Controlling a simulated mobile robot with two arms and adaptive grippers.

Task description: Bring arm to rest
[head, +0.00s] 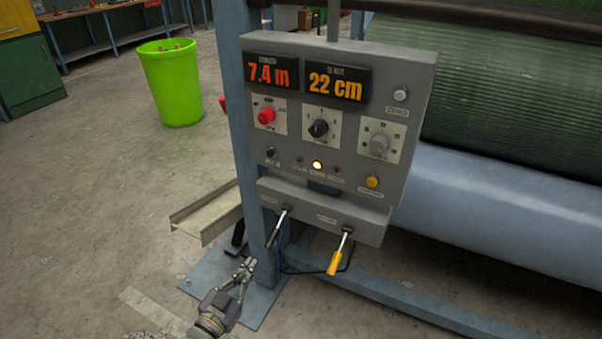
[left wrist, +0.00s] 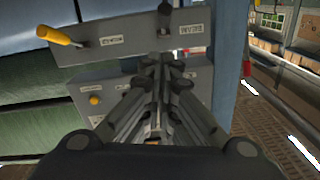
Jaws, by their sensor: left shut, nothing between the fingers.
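My left gripper (head: 245,268) is low in the head view, beside the foot of the blue post and below the control panel (head: 408,120). Its fingers are together and empty; they also fill the middle of the left wrist view (left wrist: 163,75). The lever box (head: 325,212) under the panel carries a black-handled lever (head: 272,236) and a yellow-handled lever (head: 334,262). The gripper is just below and left of the black lever, seemingly apart from it. The yellow handle (left wrist: 55,35) shows at the upper left of the left wrist view. My right gripper is not seen.
A blue post (head: 240,100) stands left of the panel, on a base plate (head: 225,283). A metal channel (head: 207,212) sticks out left of it. A green roll (head: 500,90) and a blue roller (head: 490,200) lie right. A green bin (head: 173,85) stands on open floor.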

